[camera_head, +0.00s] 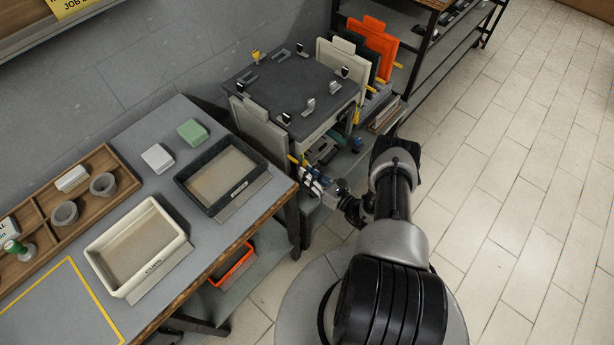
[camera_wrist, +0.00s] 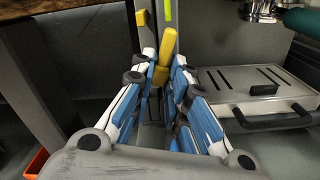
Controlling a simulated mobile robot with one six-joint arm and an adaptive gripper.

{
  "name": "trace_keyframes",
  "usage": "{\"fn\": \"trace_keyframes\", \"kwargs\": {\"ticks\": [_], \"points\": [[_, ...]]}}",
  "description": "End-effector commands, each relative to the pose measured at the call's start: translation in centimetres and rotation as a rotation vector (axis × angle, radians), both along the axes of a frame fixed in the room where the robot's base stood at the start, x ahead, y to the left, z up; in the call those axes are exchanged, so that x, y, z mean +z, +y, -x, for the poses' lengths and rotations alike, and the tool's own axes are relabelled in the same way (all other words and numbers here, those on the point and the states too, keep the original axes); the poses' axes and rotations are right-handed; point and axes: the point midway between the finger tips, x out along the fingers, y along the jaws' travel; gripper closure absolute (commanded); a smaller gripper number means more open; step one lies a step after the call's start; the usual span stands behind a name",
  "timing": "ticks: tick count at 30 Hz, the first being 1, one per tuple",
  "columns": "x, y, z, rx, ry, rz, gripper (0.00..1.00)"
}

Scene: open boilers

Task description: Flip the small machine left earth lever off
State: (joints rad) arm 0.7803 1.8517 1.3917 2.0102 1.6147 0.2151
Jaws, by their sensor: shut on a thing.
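The small machine (camera_head: 285,80) has a dark grey top and stands beyond the bench corner. In the wrist view, a yellow lever (camera_wrist: 166,52) rises, slightly tilted, between the blue and white fingers of my gripper (camera_wrist: 163,78). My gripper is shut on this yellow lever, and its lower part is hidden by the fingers. In the head view, my gripper (camera_head: 304,170) is low at the machine's near front corner, with a yellow tip (camera_head: 293,159) beside it. I cannot tell the lever's on or off position.
A grey drip tray (camera_wrist: 262,78) with a black handle lies close right of the fingers. A wooden table edge (camera_wrist: 70,14) is at left. The bench holds a dark tray (camera_head: 260,183) and a cream tray (camera_head: 118,281). The tiled floor at right is clear.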

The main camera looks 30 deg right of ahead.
Motion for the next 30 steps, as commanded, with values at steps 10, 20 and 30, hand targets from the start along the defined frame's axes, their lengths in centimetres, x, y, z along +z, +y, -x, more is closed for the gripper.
{"fn": "trace_keyframes", "kwargs": {"ticks": [10, 20, 30], "points": [[-0.3, -0.8, -0.3, -0.002, -0.075, 0.209, 1.0], [-0.2, -1.2, -0.4, -0.001, -0.107, 0.297, 1.0], [-0.2, -1.2, -0.4, -0.002, -0.11, 0.306, 1.0]]}}
